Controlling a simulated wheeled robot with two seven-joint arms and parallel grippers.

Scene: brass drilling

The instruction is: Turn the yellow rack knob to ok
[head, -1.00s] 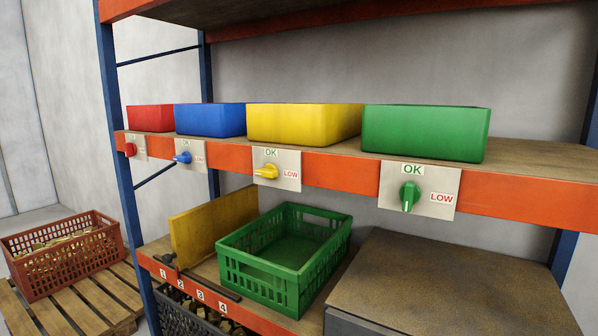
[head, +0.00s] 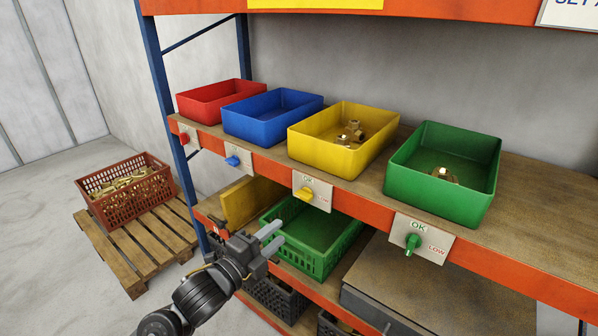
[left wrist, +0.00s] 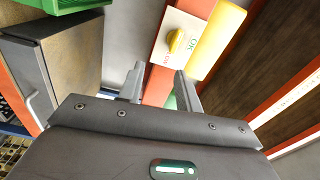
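The yellow rack knob (head: 303,194) sits on a white plate on the orange shelf beam, below the yellow bin (head: 345,140). The plate has OK above the knob and LOW to its right. The knob's handle appears to point left, not up at OK. My left gripper (head: 281,232) is below and slightly left of the knob, apart from it, open and empty. The left wrist view shows the knob (left wrist: 177,41) and its plate beyond the gap between the two fingers (left wrist: 160,78). My right gripper is not in view.
Red (head: 184,138), blue (head: 233,161) and green (head: 413,242) knobs share the beam. Bins stand above it. A green crate (head: 318,258) sits on the lower shelf behind my gripper. A brown crate (head: 128,190) stands on a pallet at left. Space before the beam is clear.

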